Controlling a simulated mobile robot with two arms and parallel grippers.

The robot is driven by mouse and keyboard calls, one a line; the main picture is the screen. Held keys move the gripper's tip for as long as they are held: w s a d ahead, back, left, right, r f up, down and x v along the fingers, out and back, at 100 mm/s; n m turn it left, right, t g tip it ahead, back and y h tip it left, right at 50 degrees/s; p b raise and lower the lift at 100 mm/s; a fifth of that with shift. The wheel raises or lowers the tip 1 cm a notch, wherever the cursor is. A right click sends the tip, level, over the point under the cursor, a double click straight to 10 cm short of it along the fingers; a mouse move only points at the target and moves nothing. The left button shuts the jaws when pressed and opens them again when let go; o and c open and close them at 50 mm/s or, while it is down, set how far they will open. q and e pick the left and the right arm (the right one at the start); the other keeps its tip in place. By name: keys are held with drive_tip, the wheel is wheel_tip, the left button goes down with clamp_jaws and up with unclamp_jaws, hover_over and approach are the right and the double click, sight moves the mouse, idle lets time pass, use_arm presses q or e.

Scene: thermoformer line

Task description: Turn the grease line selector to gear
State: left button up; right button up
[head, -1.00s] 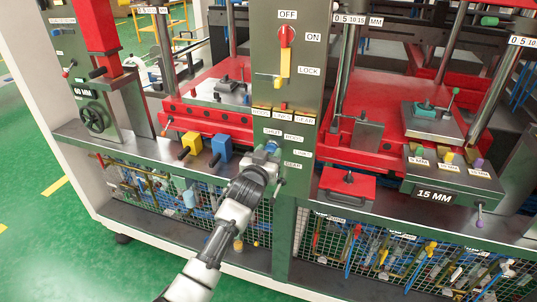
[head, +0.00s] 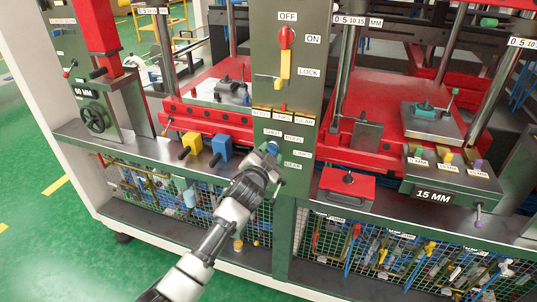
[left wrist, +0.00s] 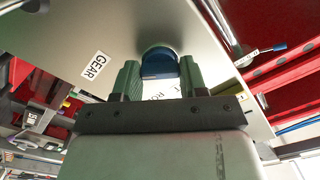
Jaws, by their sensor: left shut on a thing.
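The grease line selector is a blue knob (head: 272,147) low on the green column, with SHUT, RODS, LINKS and GEAR labels around it. The GEAR label (head: 293,165) is below right of the knob. My left gripper (head: 266,156) is at the knob and largely covers it. In the left wrist view the round blue knob (left wrist: 158,64) sits between the two green fingers, which are shut on it. The GEAR label (left wrist: 96,65) shows to the left there, and another label is partly hidden behind the fingers. Where the knob points is hard to tell. My right gripper is not in view.
Above on the column is a red and yellow switch (head: 285,45) marked OFF, ON and LOCK. A small lever (head: 279,187) sits just below right of the gripper. Blue (head: 221,149) and yellow (head: 191,145) blocks are to the left, a red box (head: 346,188) to the right.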

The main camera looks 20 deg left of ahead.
use_arm(q)
drive_tip(key=shift+m, duration=0.6)
drive_tip(key=o, duration=0.9)
drive_tip(key=shift+s+a+b, duration=0.2)
drive_tip(key=shift+s+b, duration=0.8)
drive_tip(key=shift+s, duration=4.45)
